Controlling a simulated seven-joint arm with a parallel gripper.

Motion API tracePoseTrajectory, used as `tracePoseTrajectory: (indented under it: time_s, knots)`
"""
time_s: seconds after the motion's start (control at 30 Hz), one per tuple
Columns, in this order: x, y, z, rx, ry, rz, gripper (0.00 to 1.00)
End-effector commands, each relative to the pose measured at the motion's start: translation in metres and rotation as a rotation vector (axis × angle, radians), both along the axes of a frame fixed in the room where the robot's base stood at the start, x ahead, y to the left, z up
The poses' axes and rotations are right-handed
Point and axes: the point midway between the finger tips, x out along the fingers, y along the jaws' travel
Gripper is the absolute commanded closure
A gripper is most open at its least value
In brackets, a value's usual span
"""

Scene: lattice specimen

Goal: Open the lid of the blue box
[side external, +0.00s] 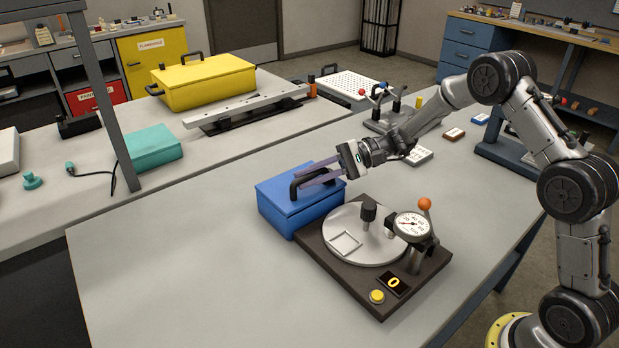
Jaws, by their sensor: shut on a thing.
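The blue box (284,217) stands on the grey table, just left of and behind the dial device. Its lid appears closed, with a dark handle (296,188) on top. My gripper (309,177) reaches in from the right above the lid, with its fingers shut on the handle. The fingers partly cover the handle and the lid's top.
The dial device (325,264) with a round plate, gauge (411,224) and orange-knobbed lever stands close to the box's front right. A teal box (152,146) and a yellow box (205,82) are on the bench behind. The table left of the blue box is clear.

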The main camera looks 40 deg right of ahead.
Motion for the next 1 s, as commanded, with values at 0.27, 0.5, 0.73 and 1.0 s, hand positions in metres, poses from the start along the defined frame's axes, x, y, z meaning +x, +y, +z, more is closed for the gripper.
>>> tracePoseTrajectory:
  time_s: [0.27, 0.5, 0.73, 1.0]
  knots:
    - [0.011, 0.000, 0.017, -0.003, 0.158, 0.000, 1.00]
    - [0.028, 0.000, 0.034, -0.004, 0.377, 0.000, 1.00]
    - [0.048, 0.000, 0.048, -0.005, 0.595, 0.002, 1.00]
    - [0.073, 0.000, 0.057, -0.005, 0.848, 0.001, 1.00]
